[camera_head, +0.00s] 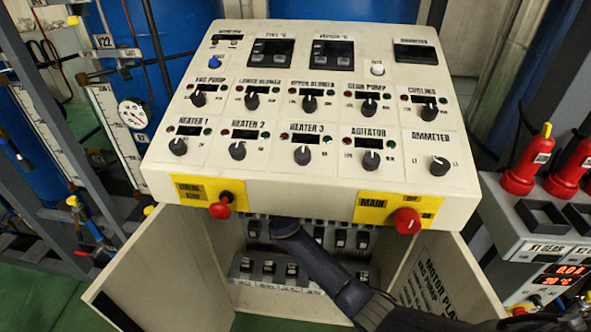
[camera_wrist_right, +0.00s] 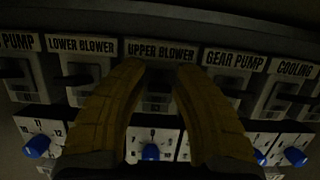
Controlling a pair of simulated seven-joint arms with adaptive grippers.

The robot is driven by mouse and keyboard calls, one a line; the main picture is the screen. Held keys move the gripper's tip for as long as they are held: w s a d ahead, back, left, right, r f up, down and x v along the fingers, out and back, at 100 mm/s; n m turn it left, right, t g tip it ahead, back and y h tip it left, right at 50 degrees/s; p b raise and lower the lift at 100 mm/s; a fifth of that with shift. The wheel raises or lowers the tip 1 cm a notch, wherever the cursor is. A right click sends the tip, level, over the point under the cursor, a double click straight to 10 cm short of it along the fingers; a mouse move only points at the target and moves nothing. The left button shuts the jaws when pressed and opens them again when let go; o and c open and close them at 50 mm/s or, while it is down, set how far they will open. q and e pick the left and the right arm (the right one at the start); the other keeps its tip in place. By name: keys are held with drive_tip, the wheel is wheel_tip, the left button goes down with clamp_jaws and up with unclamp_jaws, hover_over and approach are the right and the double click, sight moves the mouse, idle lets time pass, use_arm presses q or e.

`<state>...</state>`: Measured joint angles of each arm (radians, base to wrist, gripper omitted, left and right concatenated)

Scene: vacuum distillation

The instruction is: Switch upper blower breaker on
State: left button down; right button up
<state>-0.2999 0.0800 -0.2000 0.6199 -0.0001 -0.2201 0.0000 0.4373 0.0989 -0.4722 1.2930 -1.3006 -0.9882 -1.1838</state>
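The upper blower breaker (camera_wrist_right: 157,103) sits under the "UPPER BLOWER" label (camera_wrist_right: 161,53) in the right wrist view. It is dark and partly hidden, so its lever position cannot be told. My right gripper (camera_wrist_right: 160,70) has its two yellow fingers apart, one on each side of this breaker, with a gap between the tips. Whether they touch it cannot be told. In the head view my right arm reaches into the open cabinet below the control panel, and the right gripper (camera_head: 287,229) covers part of the upper breaker row. My left gripper is not in view.
The lower blower breaker (camera_wrist_right: 80,88) and gear pump breaker (camera_wrist_right: 228,92) flank the fingers closely. Blue knobs (camera_wrist_right: 38,147) sit below. The control panel (camera_head: 310,120) overhangs the cabinet, with a red main switch (camera_head: 407,221). Open doors (camera_head: 165,265) stand at both sides.

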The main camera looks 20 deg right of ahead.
drive_tip(key=o, duration=0.3)
drive_tip(key=shift+f, duration=0.1)
drive_tip(key=shift+s, duration=0.1)
drive_tip(key=v, duration=1.2)
